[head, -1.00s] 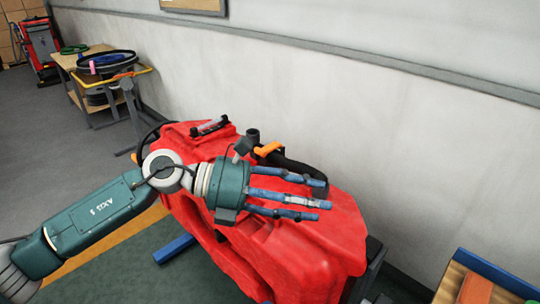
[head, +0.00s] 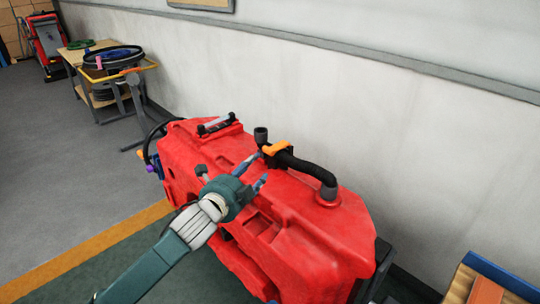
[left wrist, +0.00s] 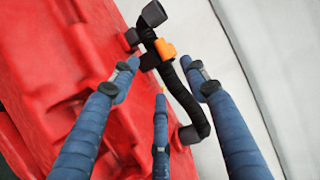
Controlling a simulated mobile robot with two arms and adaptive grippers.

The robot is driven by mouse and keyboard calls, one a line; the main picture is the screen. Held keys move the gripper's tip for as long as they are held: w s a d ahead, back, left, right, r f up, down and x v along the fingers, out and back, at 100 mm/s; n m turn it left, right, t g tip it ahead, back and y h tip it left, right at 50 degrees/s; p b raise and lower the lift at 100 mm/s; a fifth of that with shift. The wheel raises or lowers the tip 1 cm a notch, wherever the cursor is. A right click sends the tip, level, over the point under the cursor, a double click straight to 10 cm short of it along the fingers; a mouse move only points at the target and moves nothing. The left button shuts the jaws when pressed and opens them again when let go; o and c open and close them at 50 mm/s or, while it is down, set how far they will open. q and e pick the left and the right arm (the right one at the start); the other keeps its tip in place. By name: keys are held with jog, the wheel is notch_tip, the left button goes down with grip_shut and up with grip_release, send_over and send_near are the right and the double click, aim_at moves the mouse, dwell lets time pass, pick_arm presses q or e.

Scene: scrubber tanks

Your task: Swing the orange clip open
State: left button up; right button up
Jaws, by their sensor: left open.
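The orange clip (head: 275,148) sits across the black hose near its left end, on top of the red tank (head: 300,226). In the left wrist view the orange clip (left wrist: 164,49) lies beyond the fingertips, near the top centre. My left gripper (head: 256,170) is open and empty, with its blue fingers pointing at the clip and apart from it. In the left wrist view the fingers of my left gripper (left wrist: 163,75) are spread, with the black hose (left wrist: 178,90) showing between them. My right gripper is not in view.
A grey wall (head: 340,95) runs close behind the tank. A cart (head: 105,75) with black hoops stands at the back left. A blue-edged wooden tray (head: 490,280) is at the lower right. The grey floor (head: 60,170) at left is clear.

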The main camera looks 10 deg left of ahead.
pick_arm(q)
jog(key=p, duration=0.1)
send_near(277, 148)
jog(key=w, duration=0.2)
jog(key=w+f, duration=0.2)
jog(key=w, duration=0.1)
jog(key=shift+w+a+f, duration=0.1)
jog(key=shift+w+a, duration=0.15)
jog(key=shift+w, duration=0.1)
grip_shut()
